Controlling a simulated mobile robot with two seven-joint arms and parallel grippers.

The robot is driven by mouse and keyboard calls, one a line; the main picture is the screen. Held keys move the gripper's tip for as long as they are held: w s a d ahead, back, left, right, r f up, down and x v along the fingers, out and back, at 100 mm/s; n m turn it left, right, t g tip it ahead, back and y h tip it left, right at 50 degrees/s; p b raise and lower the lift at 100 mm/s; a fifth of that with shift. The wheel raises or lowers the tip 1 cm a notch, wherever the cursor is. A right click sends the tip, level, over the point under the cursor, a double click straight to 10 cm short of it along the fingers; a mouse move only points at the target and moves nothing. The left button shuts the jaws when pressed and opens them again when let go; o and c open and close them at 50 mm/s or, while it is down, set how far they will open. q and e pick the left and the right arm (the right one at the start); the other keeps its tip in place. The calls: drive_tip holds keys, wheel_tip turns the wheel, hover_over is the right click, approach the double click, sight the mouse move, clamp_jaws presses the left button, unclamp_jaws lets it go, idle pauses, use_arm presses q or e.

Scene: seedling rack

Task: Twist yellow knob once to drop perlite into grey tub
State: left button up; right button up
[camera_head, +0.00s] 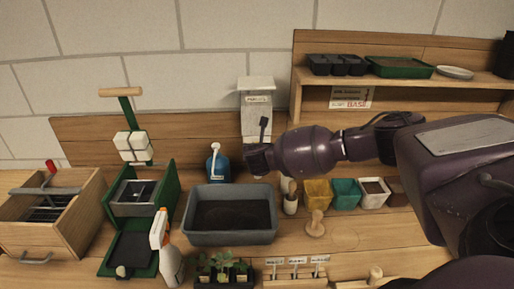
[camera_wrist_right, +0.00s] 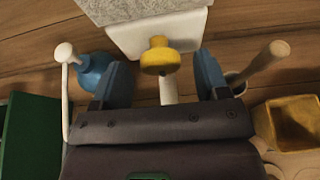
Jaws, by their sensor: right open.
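The yellow knob (camera_wrist_right: 160,57) sits on the front of the white perlite dispenser (camera_wrist_right: 188,30) in the right wrist view, with a pale stem or spout below it. The dispenser (camera_head: 257,98) stands against the back board in the head view, where my arm hides the knob. My right gripper (camera_wrist_right: 162,78) is open, its blue-grey fingers spread left and right of the knob with gaps on both sides. In the head view the right gripper (camera_head: 258,158) is in front of the dispenser's lower part. The grey tub (camera_head: 230,238) with dark contents stands in front of the dispenser. My left gripper is not in view.
A blue bottle with a white pump (camera_head: 217,167) stands left of the dispenser. A cup with a wooden tool (camera_head: 290,203) and a yellow pot (camera_head: 317,193) stand to the right. A spray bottle (camera_head: 169,262) and seedling tray (camera_head: 224,280) are in front of the tub.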

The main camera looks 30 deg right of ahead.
drive_tip(key=shift+x, duration=0.8)
drive_tip(key=c, duration=0.9)
